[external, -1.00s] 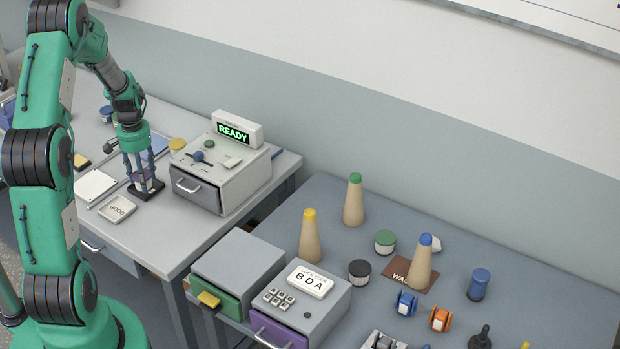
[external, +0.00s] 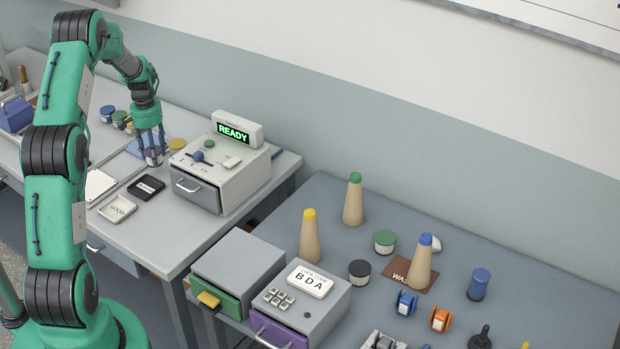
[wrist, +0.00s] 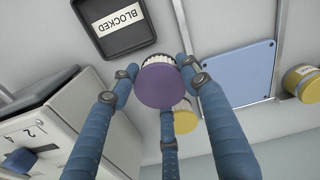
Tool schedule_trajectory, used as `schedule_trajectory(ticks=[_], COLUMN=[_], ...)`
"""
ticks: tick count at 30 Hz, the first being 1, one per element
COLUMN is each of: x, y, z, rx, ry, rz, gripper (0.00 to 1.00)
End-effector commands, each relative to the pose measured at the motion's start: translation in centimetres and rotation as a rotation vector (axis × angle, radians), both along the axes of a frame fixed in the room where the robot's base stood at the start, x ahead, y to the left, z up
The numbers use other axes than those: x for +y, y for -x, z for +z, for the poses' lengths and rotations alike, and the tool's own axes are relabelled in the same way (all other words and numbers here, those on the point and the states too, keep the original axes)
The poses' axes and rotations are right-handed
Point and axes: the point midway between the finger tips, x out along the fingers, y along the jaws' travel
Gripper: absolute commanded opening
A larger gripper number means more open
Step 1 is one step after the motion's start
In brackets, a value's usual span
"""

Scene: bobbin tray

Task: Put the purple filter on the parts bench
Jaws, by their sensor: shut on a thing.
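The purple filter (wrist: 162,86), round with a white ribbed side, is in my gripper (wrist: 158,82) in the wrist view. Several blue fingers are shut around it. In the external view, my gripper (external: 151,150) is over the left bench, just left of the tester, with the filter (external: 154,158) partly hidden between its fingers. It is beyond the black BLOCKED tray (external: 146,188), which is empty. The left bench (external: 150,240) and the right bench (external: 335,200) both show; no label tells which is the parts bench.
The grey READY tester (external: 222,165) stands close to the right of my gripper. A GOOD tray (external: 117,208) and white plate (external: 99,185) lie nearer. A blue panel (wrist: 238,73) and yellow jars (wrist: 302,82) are close by.

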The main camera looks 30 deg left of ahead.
Motion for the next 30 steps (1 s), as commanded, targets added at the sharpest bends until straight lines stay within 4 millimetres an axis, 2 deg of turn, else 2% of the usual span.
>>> schedule_trajectory(ticks=[4,14,17,24,30], x=[0.4,0.4,0.4,0.4,0.4], y=[-0.6,-0.6,-0.5,-0.5,-0.6], z=[-0.1,-0.1,-0.6,-3.1,-3.6], rx=[0.000,0.000,0.001,0.001,-0.001], ry=[0.000,0.000,0.000,0.000,0.000], rz=[0.000,0.000,0.000,0.000,0.000], gripper=[0.20,0.20,0.20,0.20,0.20])
